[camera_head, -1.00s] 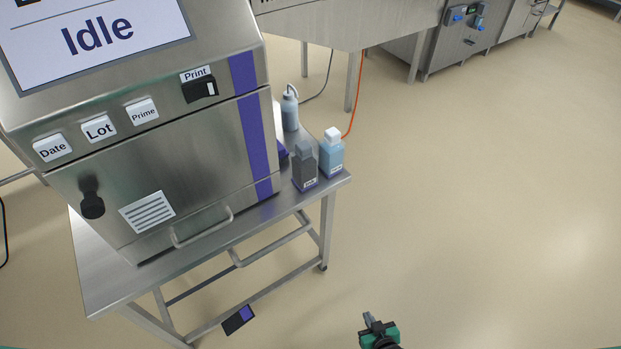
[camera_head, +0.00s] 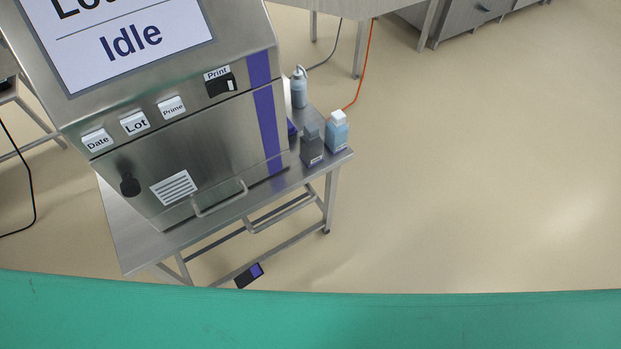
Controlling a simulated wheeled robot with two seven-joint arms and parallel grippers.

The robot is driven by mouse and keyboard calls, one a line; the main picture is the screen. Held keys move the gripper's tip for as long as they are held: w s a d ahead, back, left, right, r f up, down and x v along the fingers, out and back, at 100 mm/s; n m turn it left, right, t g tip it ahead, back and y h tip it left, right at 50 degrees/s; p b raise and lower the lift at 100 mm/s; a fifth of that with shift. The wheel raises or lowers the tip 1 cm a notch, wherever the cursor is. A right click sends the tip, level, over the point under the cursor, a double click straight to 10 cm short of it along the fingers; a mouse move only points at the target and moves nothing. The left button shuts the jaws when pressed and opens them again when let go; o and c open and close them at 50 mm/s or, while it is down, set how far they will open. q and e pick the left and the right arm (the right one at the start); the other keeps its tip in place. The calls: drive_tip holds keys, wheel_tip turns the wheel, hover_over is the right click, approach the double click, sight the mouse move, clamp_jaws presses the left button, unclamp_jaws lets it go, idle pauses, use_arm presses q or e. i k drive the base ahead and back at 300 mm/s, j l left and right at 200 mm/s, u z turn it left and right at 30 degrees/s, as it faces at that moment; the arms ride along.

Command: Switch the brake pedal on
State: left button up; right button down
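A small black pedal with a purple patch (camera_head: 249,276) lies low under the front of the steel table, near the floor. I take it to be the brake pedal, but no label on it is readable. The green band across the bottom of the view ends just below it. Neither of my grippers shows in the head view now, so their distance to the pedal cannot be seen.
A steel printer (camera_head: 185,140) with an "Idle" screen and Date, Lot, Prime and Print controls stands on the steel table (camera_head: 135,245). A dark bottle (camera_head: 312,148) and a light blue bottle (camera_head: 337,133) stand at its right end. The floor at right is clear.

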sight(255, 270)
drive_tip(key=k+j+u, duration=0.1)
drive_tip(key=k+u, duration=0.2)
drive_tip(key=k, duration=0.2)
drive_tip(key=k+j+u, duration=0.35)
drive_tip(key=k, duration=0.15)
drive_tip(key=i+l, duration=0.1)
drive_tip(key=l, duration=0.6)
drive_tip(key=i+l, duration=0.15)
drive_tip(key=l, duration=0.2)
